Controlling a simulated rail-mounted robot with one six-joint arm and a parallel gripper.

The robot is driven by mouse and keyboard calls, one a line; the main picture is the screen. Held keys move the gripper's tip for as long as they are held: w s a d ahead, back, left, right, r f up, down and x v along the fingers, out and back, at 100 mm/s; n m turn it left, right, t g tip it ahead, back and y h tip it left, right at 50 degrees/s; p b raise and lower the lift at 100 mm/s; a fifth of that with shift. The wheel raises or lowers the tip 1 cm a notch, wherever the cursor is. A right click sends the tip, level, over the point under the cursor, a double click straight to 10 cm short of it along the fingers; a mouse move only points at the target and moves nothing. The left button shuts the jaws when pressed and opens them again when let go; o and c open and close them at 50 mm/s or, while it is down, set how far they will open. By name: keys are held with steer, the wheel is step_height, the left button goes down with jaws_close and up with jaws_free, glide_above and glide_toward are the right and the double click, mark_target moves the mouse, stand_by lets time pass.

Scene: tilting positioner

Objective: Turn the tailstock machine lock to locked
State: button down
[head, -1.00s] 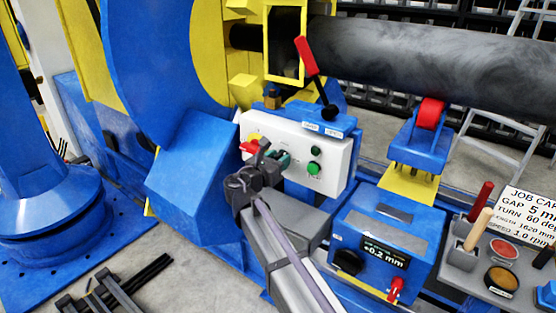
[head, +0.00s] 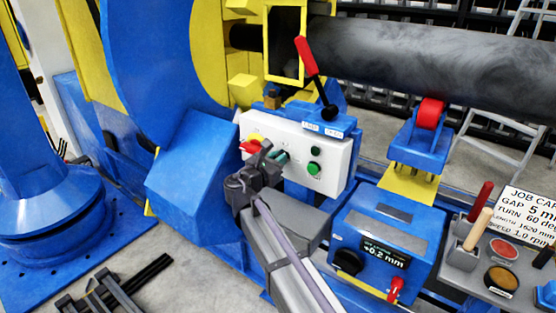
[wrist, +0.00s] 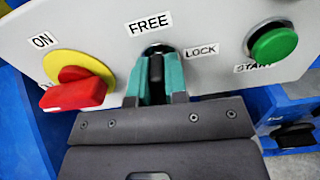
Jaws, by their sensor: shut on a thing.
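The machine lock is a small black knob (wrist: 156,68) on the white panel, between the FREE label (wrist: 150,25) and the LOCK label (wrist: 201,50) in the wrist view. It looks upright, more in line with FREE than with LOCK. My gripper (wrist: 158,78) has its teal fingertips on both sides of the knob and is shut on it. In the head view my gripper (head: 273,156) is at the front of the white panel (head: 335,155), and its fingers hide the knob.
A red switch on a yellow disc (wrist: 78,88) is close left of my gripper, and a green START button (wrist: 273,45) is to the right. A blue box with a display (head: 385,225) stands right of my arm. A red-handled lever (head: 307,58) rises above the panel.

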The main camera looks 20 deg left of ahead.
steer(key=m, duration=0.4)
steer(key=shift+d, duration=0.1)
steer(key=m, duration=0.4)
steer(key=shift+m, duration=0.3)
steer(key=m, duration=0.4)
steer(key=shift+s+d+f, duration=0.1)
steer(key=shift+f, duration=0.05)
steer(key=shift+m, duration=2.2)
steer(key=shift+f, duration=0.1)
steer(key=c, duration=1.1)
jaws_free()
steer(key=shift+c, duration=0.2)
